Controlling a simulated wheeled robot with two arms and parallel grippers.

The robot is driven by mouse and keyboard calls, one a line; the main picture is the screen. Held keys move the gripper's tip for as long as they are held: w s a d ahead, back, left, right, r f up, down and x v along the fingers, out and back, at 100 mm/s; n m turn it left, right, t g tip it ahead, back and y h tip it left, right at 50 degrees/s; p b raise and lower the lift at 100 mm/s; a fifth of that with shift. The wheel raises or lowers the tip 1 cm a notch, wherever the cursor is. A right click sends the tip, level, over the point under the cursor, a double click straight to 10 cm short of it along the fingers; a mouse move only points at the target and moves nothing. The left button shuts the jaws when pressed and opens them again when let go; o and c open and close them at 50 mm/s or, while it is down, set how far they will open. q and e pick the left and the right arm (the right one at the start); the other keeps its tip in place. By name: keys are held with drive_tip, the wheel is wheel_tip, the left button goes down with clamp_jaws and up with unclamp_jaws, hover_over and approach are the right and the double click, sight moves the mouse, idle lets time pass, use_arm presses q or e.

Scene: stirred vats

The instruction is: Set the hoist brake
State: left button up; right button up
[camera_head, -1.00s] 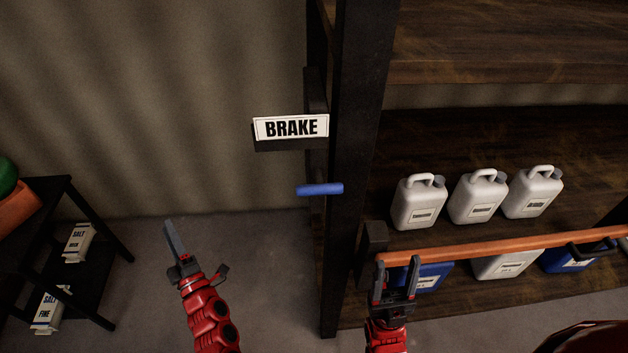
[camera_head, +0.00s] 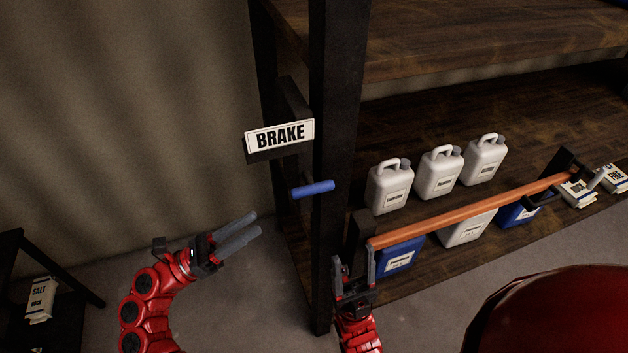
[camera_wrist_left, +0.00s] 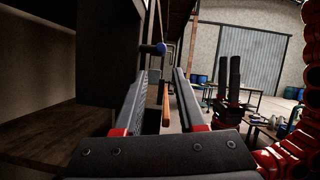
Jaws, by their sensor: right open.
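The brake handle is a blue bar (camera_head: 313,189) that sticks out level beside the dark shelf post, under the white BRAKE sign (camera_head: 280,136). It also shows as a blue knob (camera_wrist_left: 158,48) beyond the fingertips in the left wrist view. My left gripper (camera_head: 250,226) is open and empty, below and left of the handle and apart from it, its fingers pointing right. Its fingers stand apart in the left wrist view (camera_wrist_left: 167,72). My right gripper (camera_head: 354,266) is open and upright, below the handle, by the near end of the orange rail.
The dark post (camera_head: 335,130) stands right beside the handle. An orange rail (camera_head: 470,210) runs along the shelf (camera_head: 470,115), which holds white jugs (camera_head: 438,173) and blue containers (camera_head: 398,257). A low black rack (camera_head: 60,262) with a salt bag stands at left. Open floor lies between.

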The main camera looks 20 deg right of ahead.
sight(320, 183)
use_arm(q)
drive_tip(key=p+x, duration=0.4)
drive_tip(key=x, duration=1.2)
drive_tip(key=shift+s+r+p, duration=0.15)
drive_tip(key=shift+s+p, duration=0.05)
drive_tip(key=shift+p, duration=0.15)
drive_tip(key=shift+x, duration=0.75)
clamp_jaws()
